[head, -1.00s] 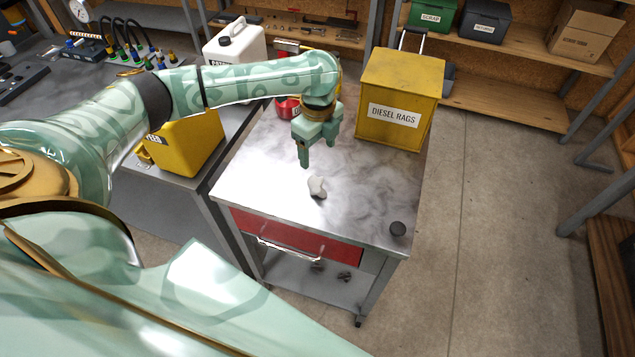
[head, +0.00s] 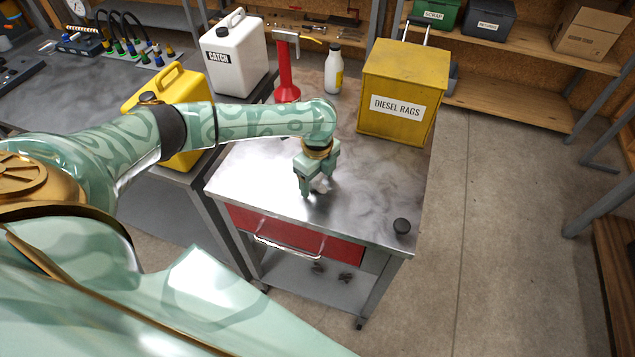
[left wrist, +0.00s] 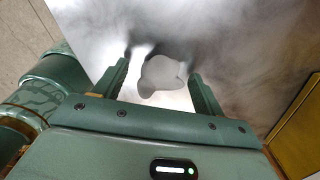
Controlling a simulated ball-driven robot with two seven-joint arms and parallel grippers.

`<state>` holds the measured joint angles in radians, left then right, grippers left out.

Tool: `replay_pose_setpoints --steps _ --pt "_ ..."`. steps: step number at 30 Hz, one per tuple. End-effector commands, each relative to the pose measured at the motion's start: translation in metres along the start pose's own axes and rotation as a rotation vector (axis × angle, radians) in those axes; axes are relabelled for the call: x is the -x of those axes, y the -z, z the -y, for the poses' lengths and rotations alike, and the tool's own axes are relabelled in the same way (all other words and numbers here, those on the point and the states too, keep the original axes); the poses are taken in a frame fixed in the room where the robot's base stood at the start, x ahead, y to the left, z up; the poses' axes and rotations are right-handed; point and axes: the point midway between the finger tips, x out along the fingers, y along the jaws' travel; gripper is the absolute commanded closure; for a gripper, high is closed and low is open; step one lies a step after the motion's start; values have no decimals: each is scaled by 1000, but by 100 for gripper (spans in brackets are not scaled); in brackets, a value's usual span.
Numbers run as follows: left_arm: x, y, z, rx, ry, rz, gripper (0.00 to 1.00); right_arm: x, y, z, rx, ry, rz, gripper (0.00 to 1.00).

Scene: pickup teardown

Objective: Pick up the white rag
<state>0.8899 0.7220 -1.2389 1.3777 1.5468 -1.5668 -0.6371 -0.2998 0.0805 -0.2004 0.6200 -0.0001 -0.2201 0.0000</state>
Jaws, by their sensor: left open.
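The white rag (head: 321,185) is a small crumpled lump on the metal top of the cart (head: 370,205). In the head view my left gripper (head: 316,190) is down over it and hides part of it. In the left wrist view the rag (left wrist: 162,77) lies between the two fingers of my left gripper (left wrist: 160,80). The fingers are apart, with a gap beside the rag on each side. My right gripper is not in view.
A yellow bin labelled DIESEL RAGS (head: 402,92) stands at the cart's back right. A red funnel (head: 286,75) and a white bottle (head: 333,70) stand at the back. A black cap (head: 401,226) lies near the front right corner. A yellow jug (head: 180,120) and a white jug (head: 235,55) stand left.

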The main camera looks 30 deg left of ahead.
Motion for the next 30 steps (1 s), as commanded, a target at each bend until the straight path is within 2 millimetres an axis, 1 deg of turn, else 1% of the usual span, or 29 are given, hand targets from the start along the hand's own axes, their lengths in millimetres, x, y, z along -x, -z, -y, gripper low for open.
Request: replay_pose_setpoints --steps 1,2,3,5,6,7,8,9,16,20,22,24,25,26,30 --pt "1 0 0 0 0 0 30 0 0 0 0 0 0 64" --pt "1 0 0 0 0 0 35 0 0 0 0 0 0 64" --pt "1 0 0 0 0 0 46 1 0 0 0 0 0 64" --pt "1 0 0 0 0 0 63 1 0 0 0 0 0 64" --pt "1 0 0 1 0 0 74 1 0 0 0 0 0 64" --pt "1 0 0 1 0 0 78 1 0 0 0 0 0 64" --pt "1 0 0 1 0 0 78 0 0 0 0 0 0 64" --pt "1 0 0 1 0 0 82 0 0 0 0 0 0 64" --pt "2 0 0 1 0 0 82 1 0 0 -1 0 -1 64" --pt "11 0 0 2 1 -1 82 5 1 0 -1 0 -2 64" --pt "21 0 1 2 2 -2 82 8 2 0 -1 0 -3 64" --pt "34 0 1 1 4 -2 82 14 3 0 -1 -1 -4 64" --pt "41 0 -2 0 2 -2 82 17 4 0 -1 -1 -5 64" --pt "47 0 -8 0 1 -1 82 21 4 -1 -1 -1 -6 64" --pt "86 4 -39 -2 3 0 82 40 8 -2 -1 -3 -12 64"
